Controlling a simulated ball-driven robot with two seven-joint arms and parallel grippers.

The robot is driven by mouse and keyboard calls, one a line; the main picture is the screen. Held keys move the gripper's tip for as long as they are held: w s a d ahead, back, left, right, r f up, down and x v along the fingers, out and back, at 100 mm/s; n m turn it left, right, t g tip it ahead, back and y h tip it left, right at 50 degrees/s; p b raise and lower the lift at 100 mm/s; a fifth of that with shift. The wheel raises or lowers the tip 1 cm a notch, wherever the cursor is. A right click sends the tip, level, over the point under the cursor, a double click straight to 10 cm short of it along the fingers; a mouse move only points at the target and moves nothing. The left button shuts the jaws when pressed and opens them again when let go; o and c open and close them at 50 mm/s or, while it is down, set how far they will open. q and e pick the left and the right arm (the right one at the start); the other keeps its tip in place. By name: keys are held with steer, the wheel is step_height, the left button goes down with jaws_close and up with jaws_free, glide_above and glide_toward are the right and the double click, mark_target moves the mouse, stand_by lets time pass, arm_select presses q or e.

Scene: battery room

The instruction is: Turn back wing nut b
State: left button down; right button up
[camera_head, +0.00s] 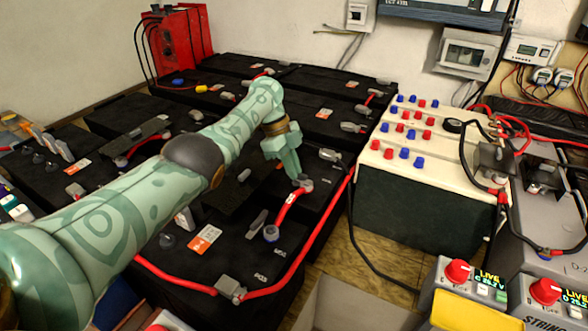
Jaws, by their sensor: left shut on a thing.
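My left arm, pale green with darker patterns, reaches in from the left in the head view. My left gripper (299,179) points down, its fingers shut on a small wing nut at a battery terminal. The fingers mostly hide the nut, and no letter on it can be read. My right gripper is not in view.
Several black batteries with grey terminal clamps and red cables fill the left and middle. A cream-topped box (430,125) with red and blue caps stands to the right. A red unit (178,45) stands at the back left. Live meters (458,272) sit at the lower right.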

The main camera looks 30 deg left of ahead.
arm_select(q)
steer(key=c, duration=1.5)
jaws_free()
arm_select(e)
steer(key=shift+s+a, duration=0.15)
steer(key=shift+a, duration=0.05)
